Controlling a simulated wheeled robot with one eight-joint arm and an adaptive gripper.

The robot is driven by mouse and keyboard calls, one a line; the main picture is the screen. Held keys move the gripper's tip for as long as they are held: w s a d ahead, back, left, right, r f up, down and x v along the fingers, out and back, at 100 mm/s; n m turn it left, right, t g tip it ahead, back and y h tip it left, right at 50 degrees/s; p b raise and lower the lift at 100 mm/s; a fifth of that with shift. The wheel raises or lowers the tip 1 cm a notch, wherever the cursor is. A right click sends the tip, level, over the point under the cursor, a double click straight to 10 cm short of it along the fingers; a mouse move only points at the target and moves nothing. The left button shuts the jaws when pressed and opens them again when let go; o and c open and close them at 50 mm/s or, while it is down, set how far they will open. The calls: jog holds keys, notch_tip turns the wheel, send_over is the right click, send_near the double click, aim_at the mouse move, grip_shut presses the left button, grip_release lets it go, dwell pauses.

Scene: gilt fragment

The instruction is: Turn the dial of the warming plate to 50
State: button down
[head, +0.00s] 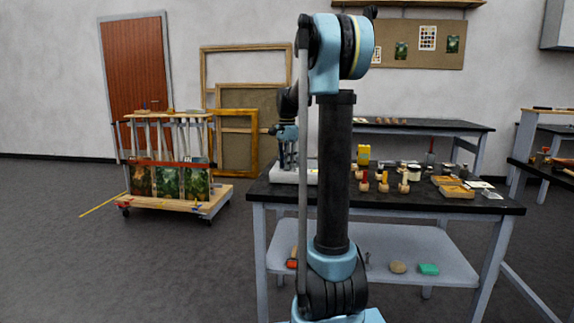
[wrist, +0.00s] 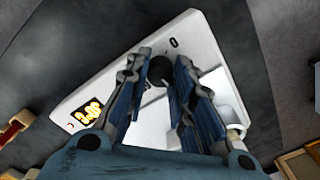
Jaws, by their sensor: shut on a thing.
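The warming plate (wrist: 88,79) is a white slab with a lit display (wrist: 87,112) that has yellow characters, too blurred to read surely. Its dial (wrist: 159,67) is a dark round knob, partly hidden by my fingers, with a "0" mark beside it. My gripper (wrist: 162,65) is shut on the dial, one finger on each side. In the head view the plate (head: 283,177) lies at the left end of the dark table, and my gripper (head: 287,160) points down at it. The dial is not distinguishable there.
The dark table (head: 437,207) holds several small wooden-handled items and jars right of my arm, plus a wooden tray (head: 456,191). A wheeled rack (head: 180,196) with pictures stands at left. Floor between rack and table is clear.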

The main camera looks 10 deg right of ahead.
jog(key=shift+w+m, duration=0.1)
jog(key=shift+m, duration=1.5)
jog(key=c, duration=1.3)
grip_release()
jog(key=shift+c, duration=0.2)
jog(key=shift+r, duration=0.1)
notch_tip(320, 180, up, 12)
